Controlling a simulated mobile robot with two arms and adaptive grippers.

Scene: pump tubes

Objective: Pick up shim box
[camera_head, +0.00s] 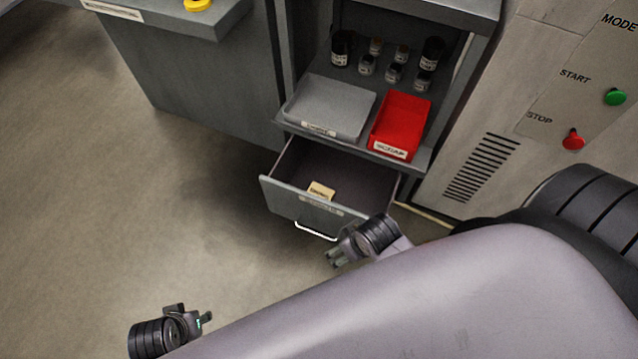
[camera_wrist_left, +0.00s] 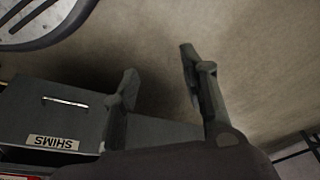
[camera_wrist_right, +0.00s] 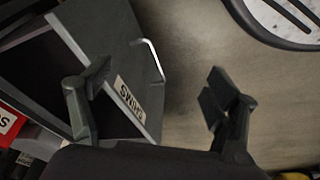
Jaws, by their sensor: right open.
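The shim box (camera_head: 320,190), a small tan box with a dark label, lies in the open grey drawer (camera_head: 298,209) near its front wall. The drawer's front label reads SHIMS in the left wrist view (camera_wrist_left: 54,143) and shows in the right wrist view (camera_wrist_right: 130,97). My right gripper (camera_head: 334,257) is open and empty, just outside the drawer front, below and right of its handle; its fingers also show apart in the right wrist view (camera_wrist_right: 157,85). My left gripper (camera_head: 207,319) is open and empty over the floor at lower left. The box is not visible in either wrist view.
Above the drawer, a shelf holds a grey tray (camera_head: 357,101), a red scrap bin (camera_head: 404,112) and several dark bottles (camera_head: 340,48). A machine panel with a green start button (camera_head: 614,97) and red stop button (camera_head: 573,139) stands right. The floor at left is clear.

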